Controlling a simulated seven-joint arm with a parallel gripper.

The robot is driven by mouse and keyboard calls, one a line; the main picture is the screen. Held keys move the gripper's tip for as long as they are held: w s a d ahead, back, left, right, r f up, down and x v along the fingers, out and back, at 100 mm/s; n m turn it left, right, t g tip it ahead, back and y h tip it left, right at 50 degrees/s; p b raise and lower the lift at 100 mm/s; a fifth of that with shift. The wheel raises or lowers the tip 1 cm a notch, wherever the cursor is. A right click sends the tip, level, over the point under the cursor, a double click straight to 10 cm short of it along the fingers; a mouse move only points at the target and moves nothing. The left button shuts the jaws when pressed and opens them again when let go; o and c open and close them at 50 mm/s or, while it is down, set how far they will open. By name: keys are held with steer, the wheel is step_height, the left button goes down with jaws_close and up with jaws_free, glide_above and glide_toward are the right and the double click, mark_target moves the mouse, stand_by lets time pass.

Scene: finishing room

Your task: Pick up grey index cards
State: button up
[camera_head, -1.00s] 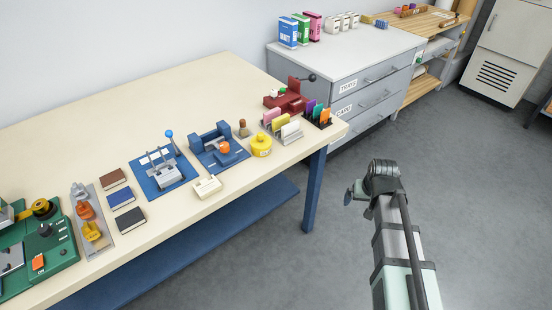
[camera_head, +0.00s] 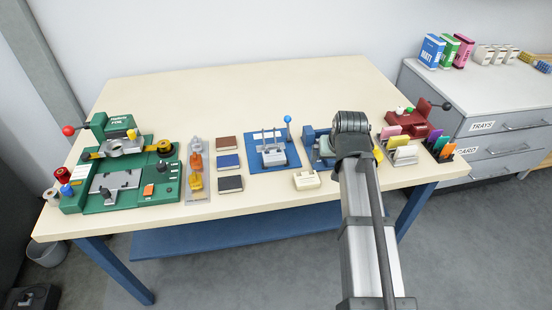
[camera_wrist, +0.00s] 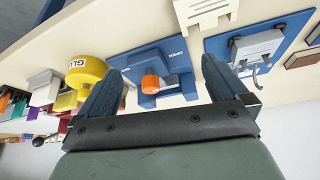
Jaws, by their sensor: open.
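The grey index cards (camera_head: 404,155) stand in a card rack near the right end of the cream table, in front of yellow cards (camera_head: 397,141) and pink cards (camera_head: 390,130). In the wrist view the grey cards (camera_wrist: 43,86) are at the left, beyond the yellow glue pot (camera_wrist: 84,70). My gripper (camera_wrist: 161,66) is open and empty, its two blue fingers apart above the table. The blue fixture with an orange knob (camera_wrist: 151,83) shows between them. In the head view my arm hides the gripper and part of this fixture.
Beside the cards stands a second rack with purple, green and orange cards (camera_head: 449,150); a red device (camera_head: 405,118) is behind. Left are a blue punch jig (camera_head: 273,157), dark books (camera_head: 229,161) and a green machine (camera_head: 120,180). The table's back is clear (camera_head: 230,95).

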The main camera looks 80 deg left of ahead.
steer(key=n+g, duration=0.1)
steer(key=n, duration=0.1)
glide_toward(274, 156)
steer(key=shift+a+f+y, duration=0.4)
steer(key=shift+a+f, duration=0.2)
steer(key=shift+f, duration=0.15)
steer(key=shift+d+f+x, duration=0.1)
steer(key=shift+d+x, duration=0.1)
steer(key=shift+x, duration=1.5)
steer(key=shift+d+f+x, duration=0.1)
steer(key=shift+d+x, duration=0.05)
steer(key=shift+x, duration=1.55)
steer(key=shift+c, duration=0.3)
steer(key=c, duration=1)
steer(key=shift+o, duration=0.2)
